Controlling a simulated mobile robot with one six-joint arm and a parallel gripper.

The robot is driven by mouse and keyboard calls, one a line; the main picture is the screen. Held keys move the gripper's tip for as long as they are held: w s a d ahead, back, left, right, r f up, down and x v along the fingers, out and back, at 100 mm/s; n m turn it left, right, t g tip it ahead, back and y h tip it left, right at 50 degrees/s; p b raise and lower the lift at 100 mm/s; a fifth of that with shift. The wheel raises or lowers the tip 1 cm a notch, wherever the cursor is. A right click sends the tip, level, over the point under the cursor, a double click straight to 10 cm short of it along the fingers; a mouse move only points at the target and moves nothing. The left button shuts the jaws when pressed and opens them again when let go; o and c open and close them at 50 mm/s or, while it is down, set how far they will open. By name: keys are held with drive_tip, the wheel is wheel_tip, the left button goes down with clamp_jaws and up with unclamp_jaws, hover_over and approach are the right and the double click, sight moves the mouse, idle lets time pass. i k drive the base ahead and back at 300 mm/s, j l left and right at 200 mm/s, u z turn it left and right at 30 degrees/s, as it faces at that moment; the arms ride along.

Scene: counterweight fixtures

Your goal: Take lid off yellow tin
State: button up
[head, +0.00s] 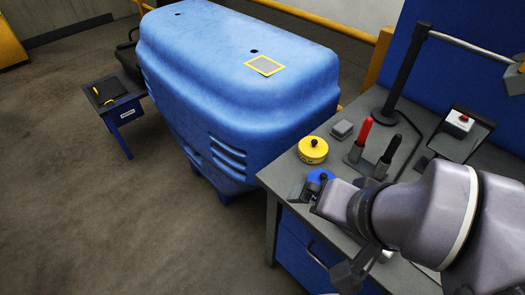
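The yellow tin (313,156) stands upright near the left edge of the grey bench.
Red and black handled tools (365,133) stand in holders right of the yellow tin. A small grey box (342,129) lies behind it. A dark lamp post (402,70) rises at the bench's back. A large blue housing (235,90) stands left of the bench (283,172).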

sight(311, 147)
drive_tip(key=i+j+z, duration=0.2)
drive_tip(key=j, duration=0.15)
drive_tip(key=i+j+z, duration=0.4)
drive_tip(key=j, duration=0.3)
drive_tip(key=j+z, duration=0.2)
drive_tip(key=j, duration=0.15)
drive_tip(key=j+z, duration=0.2)
drive_tip(key=j, duration=0.2)
drive_tip(key=i, duration=0.05)
